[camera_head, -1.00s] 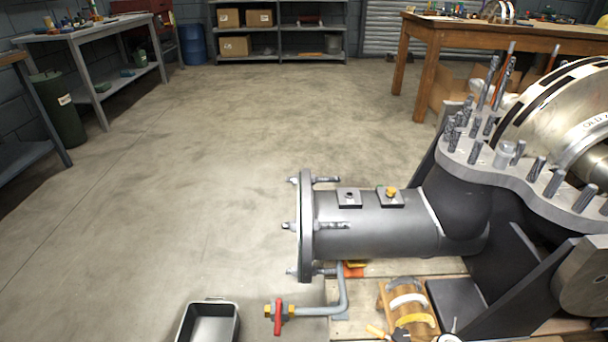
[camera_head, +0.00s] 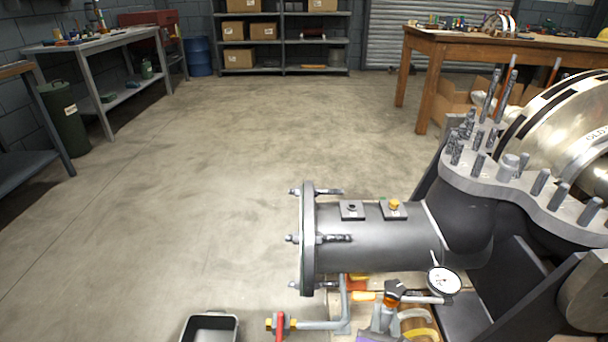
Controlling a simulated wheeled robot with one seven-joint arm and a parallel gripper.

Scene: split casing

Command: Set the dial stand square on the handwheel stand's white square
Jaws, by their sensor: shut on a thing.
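The dial stand shows at the lower right, with a round white dial (camera_head: 444,281), a thin rod, a grey cross arm and a black and orange clamp (camera_head: 395,292). It is raised in front of the grey pipe. My gripper (camera_head: 384,318) shows as grey parts just under the clamp, at the bottom edge, shut on the dial stand. The stand's foot is hidden or below the picture. A purple part shows at the bottom edge; I cannot tell what it belongs to. I cannot make out a handwheel stand or a white square.
A flanged grey pipe (camera_head: 372,242) with studs joins the big casing (camera_head: 520,190) at right. A red-handled valve (camera_head: 280,325) and a grey tray (camera_head: 210,326) are at the bottom. The floor at left is clear.

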